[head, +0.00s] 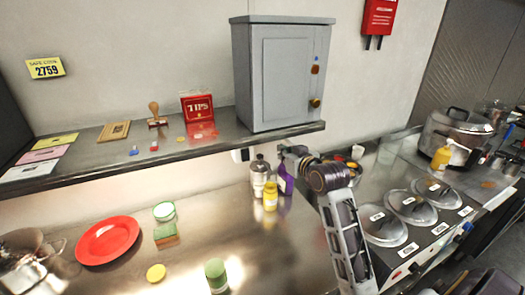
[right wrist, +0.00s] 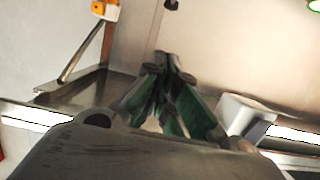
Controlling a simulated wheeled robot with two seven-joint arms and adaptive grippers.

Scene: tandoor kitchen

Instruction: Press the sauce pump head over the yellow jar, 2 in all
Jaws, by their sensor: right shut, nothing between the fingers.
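A yellow jar (head: 270,198) stands on the steel counter, in front of a dark bottle (head: 258,175) and a purple bottle (head: 285,180). My right gripper (head: 287,152) is just under the shelf edge, above and behind the yellow jar. In the right wrist view its green-sided fingers (right wrist: 163,60) are together and empty. No jar shows in the right wrist view. My left gripper is out of view.
The shelf (head: 180,145) with a grey cabinet (head: 280,75) overhangs the counter. A white box (right wrist: 246,112) is beside the fingers in the right wrist view. Lidded pans (head: 411,207) stand at right.

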